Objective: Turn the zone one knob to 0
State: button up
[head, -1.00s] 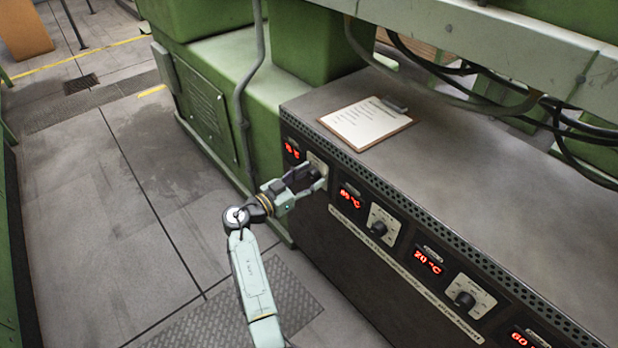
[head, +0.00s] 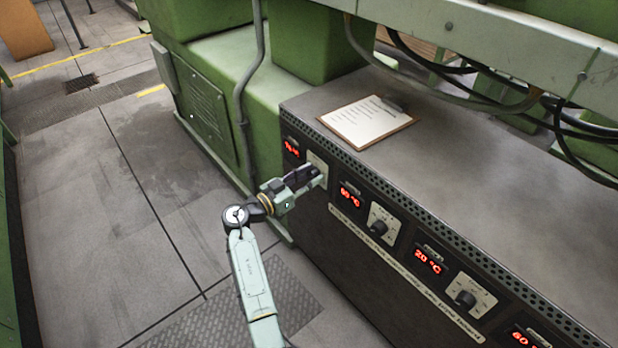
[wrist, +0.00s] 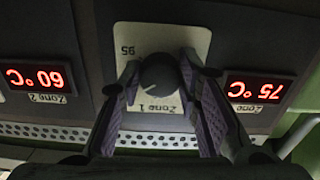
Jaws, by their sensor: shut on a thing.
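The zone one knob (wrist: 158,76) is a round dark knob on a pale plate (wrist: 190,40) marked "Zone 1", seen upside down in the wrist view. A "95" shows on the plate. My gripper (wrist: 158,82) has one finger on each side of the knob and is shut on it. The zone one display (wrist: 257,88) reads 75 °C in red. In the head view my gripper (head: 314,174) is at the leftmost dial of the panel and hides the knob. The knob's pointer setting is not clear.
The zone two display (wrist: 38,76) reads 60 °C. More knobs (head: 382,225) and displays (head: 431,260) run along the panel to the right. A clipboard (head: 366,121) lies on the cabinet top (head: 460,170). A green machine (head: 208,95) stands behind; floor at left is clear.

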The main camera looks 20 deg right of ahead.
jog(key=n+b, duration=0.1)
jog(key=n, duration=0.7)
jog(key=n+p, duration=0.1)
jog(key=n, duration=0.4)
jog(key=shift+r, duration=0.15)
jog(key=n+p, duration=0.2)
jog(key=n, duration=0.2)
jog(key=shift+n, duration=0.3)
jog(key=n+p, duration=0.3)
jog(key=n, duration=0.1)
jog(key=shift+r+n, duration=0.15)
jog(key=shift+n, duration=0.15)
jog(key=n+p, duration=0.3)
jog(key=n, duration=0.1)
jog(key=shift+n, duration=0.3)
jog(key=n+p, duration=0.1)
jog(key=n, duration=0.3)
jog(key=shift+p, duration=0.35)
jog(key=n, duration=0.4)
jog(key=shift+f, duration=0.2)
jog(key=shift+n, duration=0.4)
